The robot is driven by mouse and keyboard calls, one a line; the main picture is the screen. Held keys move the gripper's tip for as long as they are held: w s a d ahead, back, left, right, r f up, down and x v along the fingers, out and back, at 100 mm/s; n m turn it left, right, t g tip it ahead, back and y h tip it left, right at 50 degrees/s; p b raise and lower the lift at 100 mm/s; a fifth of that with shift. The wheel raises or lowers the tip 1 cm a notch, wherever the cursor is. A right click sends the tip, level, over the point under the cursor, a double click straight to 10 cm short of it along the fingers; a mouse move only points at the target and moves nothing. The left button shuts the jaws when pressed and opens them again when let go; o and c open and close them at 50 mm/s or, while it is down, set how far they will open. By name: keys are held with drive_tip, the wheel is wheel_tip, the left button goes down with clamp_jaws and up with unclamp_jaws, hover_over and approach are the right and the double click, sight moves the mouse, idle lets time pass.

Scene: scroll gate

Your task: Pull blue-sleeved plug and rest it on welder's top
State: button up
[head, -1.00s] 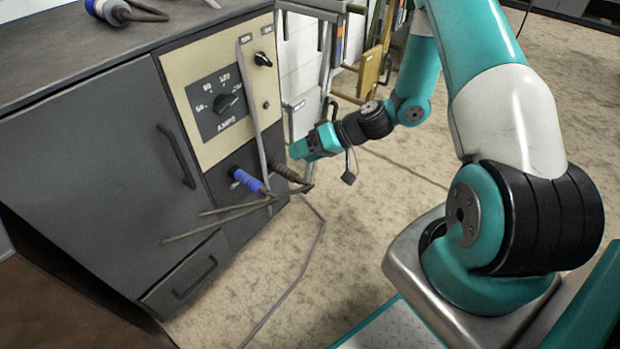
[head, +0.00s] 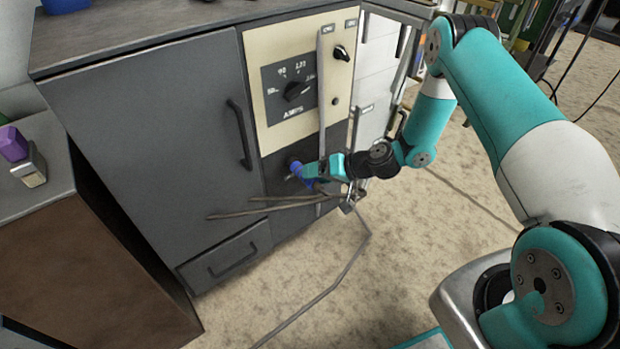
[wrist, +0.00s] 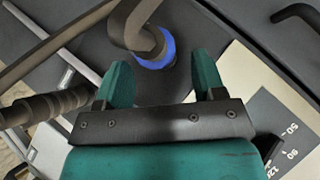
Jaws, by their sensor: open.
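The welder is a dark grey cabinet with a beige dial panel (head: 262,55); its flat top (head: 190,18) shows in the head view. The blue-sleeved plug (head: 305,183) is in the low front socket area, partly hidden behind my gripper (head: 310,170). In the wrist view the blue sleeve (wrist: 168,48) is seen nearly end-on, with a brown cable bending from it. My gripper (wrist: 162,72) is open, its teal fingers on either side of the plug near the tips. I cannot tell whether they touch it.
A brown-sleeved plug (wrist: 45,108) and cable lie left of my gripper in the wrist view. Loose cables (head: 250,211) hang across the welder's front. A blue object (head: 65,4) sits at the top's far left. A brown cabinet (head: 95,270) stands at left.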

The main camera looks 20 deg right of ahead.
drive_tip(key=shift+x, duration=1.25)
drive_tip(key=shift+r, duration=0.1)
clamp_jaws()
drive_tip(key=shift+s+d, duration=0.1)
drive_tip(key=shift+s, duration=0.15)
drive_tip(key=shift+s+d+p, duration=0.2)
drive_tip(key=shift+s, duration=0.45)
drive_tip(key=shift+s+d+p, duration=0.25)
drive_tip(key=shift+s, duration=0.45)
drive_tip(key=shift+s+d+p, duration=0.2)
drive_tip(key=shift+s, duration=0.45)
drive_tip(key=shift+r, duration=0.1)
